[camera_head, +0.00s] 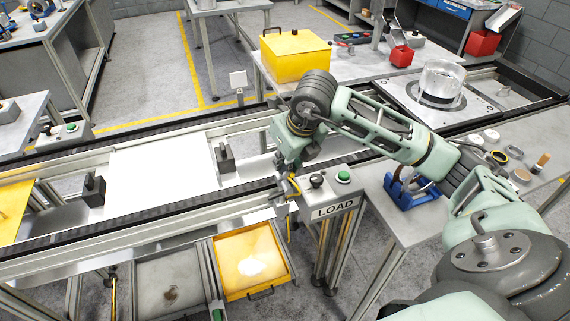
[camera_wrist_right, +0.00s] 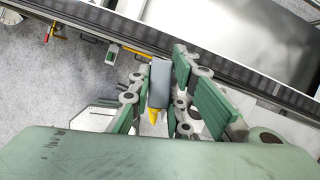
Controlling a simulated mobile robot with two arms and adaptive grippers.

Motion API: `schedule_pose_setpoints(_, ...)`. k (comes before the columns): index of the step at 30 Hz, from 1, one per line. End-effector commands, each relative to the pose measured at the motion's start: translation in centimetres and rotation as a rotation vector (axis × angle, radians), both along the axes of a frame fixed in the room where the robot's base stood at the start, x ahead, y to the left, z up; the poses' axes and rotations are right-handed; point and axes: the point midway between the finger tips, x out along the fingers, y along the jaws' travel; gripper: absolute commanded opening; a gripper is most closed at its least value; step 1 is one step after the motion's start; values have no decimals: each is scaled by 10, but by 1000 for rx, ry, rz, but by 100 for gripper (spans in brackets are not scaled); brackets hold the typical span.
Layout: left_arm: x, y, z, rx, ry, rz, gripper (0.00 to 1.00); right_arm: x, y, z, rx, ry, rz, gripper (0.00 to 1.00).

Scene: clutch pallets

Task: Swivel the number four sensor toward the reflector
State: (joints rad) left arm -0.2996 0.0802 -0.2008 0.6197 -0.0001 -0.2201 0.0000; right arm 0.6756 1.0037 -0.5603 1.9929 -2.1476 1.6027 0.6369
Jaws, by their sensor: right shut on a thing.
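My right gripper (camera_head: 288,188) is at the near rail of the conveyor, just left of the LOAD sign. In the right wrist view its fingers (camera_wrist_right: 160,92) are shut on a small grey box-shaped sensor (camera_wrist_right: 160,76) with a yellow part at its lower end. No number is readable on it. In the head view the sensor is mostly hidden by the gripper. A white square plate on a post (camera_head: 238,80), possibly the reflector, stands at the far rail. My left gripper is not in view.
The conveyor's near rail (camera_head: 130,216) runs close by the gripper. A LOAD sign (camera_head: 335,210) and a green button (camera_head: 343,175) stand to its right. A white pallet (camera_head: 160,170) lies on the conveyor.

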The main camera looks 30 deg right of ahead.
Motion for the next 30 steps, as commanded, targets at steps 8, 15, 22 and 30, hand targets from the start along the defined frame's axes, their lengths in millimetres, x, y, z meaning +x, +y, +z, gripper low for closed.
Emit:
schedule_pose_setpoints(8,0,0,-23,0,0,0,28,1,3,-1,0,-5,-226,0)
schedule_pose_setpoints(15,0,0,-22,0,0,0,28,1,3,1,0,-3,-255,0)
schedule_pose_setpoints(22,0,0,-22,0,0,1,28,1,3,1,0,-3,-253,25)
schedule_pose_setpoints(30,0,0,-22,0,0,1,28,1,3,0,-1,-2,-252,36)
